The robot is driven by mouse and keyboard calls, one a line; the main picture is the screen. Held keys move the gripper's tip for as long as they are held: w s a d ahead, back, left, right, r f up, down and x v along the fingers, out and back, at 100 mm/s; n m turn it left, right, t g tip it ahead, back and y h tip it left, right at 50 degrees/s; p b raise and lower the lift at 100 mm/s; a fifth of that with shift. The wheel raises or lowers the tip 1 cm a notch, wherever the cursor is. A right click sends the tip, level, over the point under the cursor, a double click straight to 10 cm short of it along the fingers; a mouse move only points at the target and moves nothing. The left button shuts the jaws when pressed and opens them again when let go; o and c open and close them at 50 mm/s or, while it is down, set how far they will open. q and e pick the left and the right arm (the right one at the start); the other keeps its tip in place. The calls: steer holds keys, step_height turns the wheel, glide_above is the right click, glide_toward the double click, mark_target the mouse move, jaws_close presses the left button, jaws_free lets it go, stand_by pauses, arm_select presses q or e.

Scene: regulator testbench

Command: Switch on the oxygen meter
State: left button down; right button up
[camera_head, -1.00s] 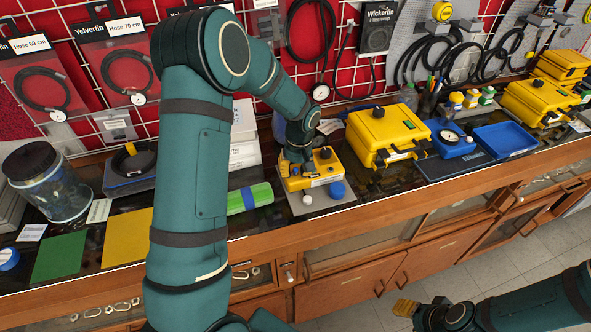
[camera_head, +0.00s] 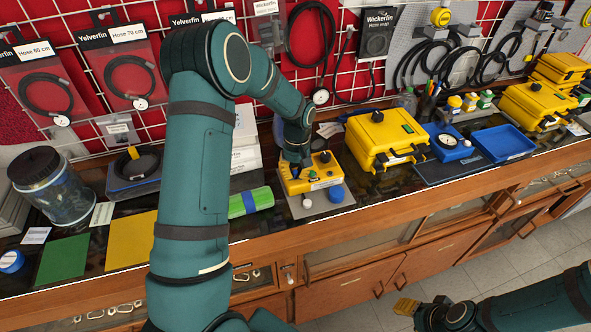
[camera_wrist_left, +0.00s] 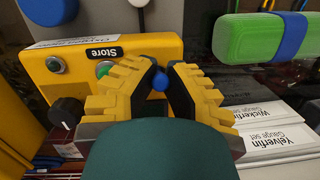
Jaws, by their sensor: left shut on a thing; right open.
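The oxygen meter is a yellow box (camera_head: 325,172) on a grey mat on the counter, below my left forearm. In the left wrist view the yellow box (camera_wrist_left: 150,45) shows a "Store" label, green buttons and a black knob (camera_wrist_left: 66,112). My left gripper (camera_wrist_left: 160,72) is at the end of the box nearest the green cylinder. Its yellow fingers are closed around a small blue part (camera_wrist_left: 160,82), mostly hidden between the fingertips; I cannot tell if it is a switch. My right gripper (camera_head: 405,306) is open and empty, low at the right, in front of the cabinets.
A green cylinder with a blue band (camera_head: 250,201) lies left of the meter. A blue cap (camera_head: 336,194) and a white ball (camera_head: 307,203) are at its front. A yellow case (camera_head: 385,142) stands close on the right. Hoses hang on the wall grid behind.

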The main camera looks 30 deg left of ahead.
arm_select(q)
steer(key=shift+w+a+r+g+h+p, duration=0.1)
steer(key=shift+a+g+h+p, duration=0.1)
steer(key=shift+g+h+p, duration=0.4)
steer(key=shift+w+a+h+p, duration=0.1)
steer(key=shift+h+p, duration=0.2)
steer(key=shift+h, duration=0.1)
steer(key=shift+w+a+g+h, duration=0.15)
steer(key=shift+g+h, duration=0.45)
steer(key=shift+g, duration=0.1)
steer(key=shift+w+a+f+g+h, duration=0.2)
steer(key=shift+f+g+h, duration=0.1)
steer(key=shift+g+h, duration=0.5)
steer(key=shift+w+a+g+h+b, duration=0.1)
steer(key=shift+g+h+b, duration=0.4)
steer(key=shift+h+b, duration=0.1)
arm_select(e)
steer(key=shift+r, duration=0.75)
arm_select(q)
steer(key=c, duration=1.3)
jaws_free()
steer(key=shift+r, duration=0.1)
